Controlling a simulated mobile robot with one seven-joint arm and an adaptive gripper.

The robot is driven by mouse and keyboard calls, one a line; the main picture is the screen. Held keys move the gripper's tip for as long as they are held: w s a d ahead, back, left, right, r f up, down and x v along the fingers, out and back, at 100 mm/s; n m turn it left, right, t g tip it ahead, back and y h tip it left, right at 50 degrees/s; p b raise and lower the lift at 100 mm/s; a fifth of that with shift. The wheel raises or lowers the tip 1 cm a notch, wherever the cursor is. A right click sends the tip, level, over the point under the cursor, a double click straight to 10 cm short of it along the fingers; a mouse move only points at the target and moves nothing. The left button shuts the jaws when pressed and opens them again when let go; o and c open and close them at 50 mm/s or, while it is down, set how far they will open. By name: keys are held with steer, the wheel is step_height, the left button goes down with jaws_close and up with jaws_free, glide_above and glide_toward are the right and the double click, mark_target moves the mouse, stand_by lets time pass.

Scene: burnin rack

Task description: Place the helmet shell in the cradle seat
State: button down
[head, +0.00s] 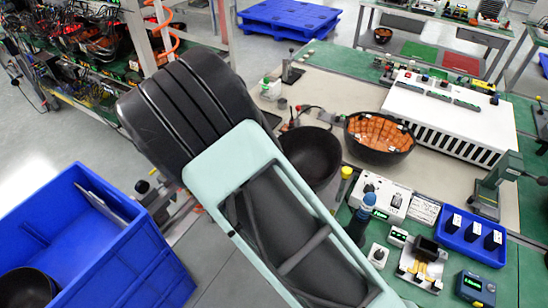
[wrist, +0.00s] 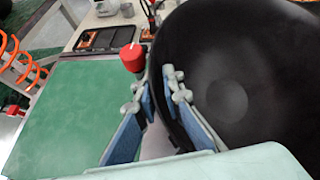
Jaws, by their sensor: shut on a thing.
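A black, bowl-shaped helmet shell (head: 312,158) shows open side up past my arm in the head view, over the near left part of the bench. In the wrist view the shell (wrist: 235,85) fills the right side. My gripper (wrist: 153,88) has its two blue-padded fingers on either side of the shell's rim, shut on it. My forearm hides the gripper in the head view. I cannot make out the cradle seat for certain in either view. Whether the held shell touches anything below is hidden.
A black shell with orange padding (head: 380,138) sits on the bench beside a white slotted unit (head: 450,115). A blue bin (head: 95,245) at lower left holds another dark shell (head: 25,288). A red knob (wrist: 133,57) stands close by the fingers. A green surface (wrist: 70,120) is clear.

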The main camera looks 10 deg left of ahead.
steer(key=shift+w+d+f, duration=0.1)
steer(key=shift+w+f, duration=0.2)
steer(key=shift+f, duration=1.5)
steer(key=shift+f, duration=0.15)
steer(key=c, duration=2)
jaws_free()
steer(key=shift+c, duration=0.2)
steer(key=shift+r, duration=0.25)
steer(key=v, duration=1.2)
steer(key=shift+b, duration=0.3)
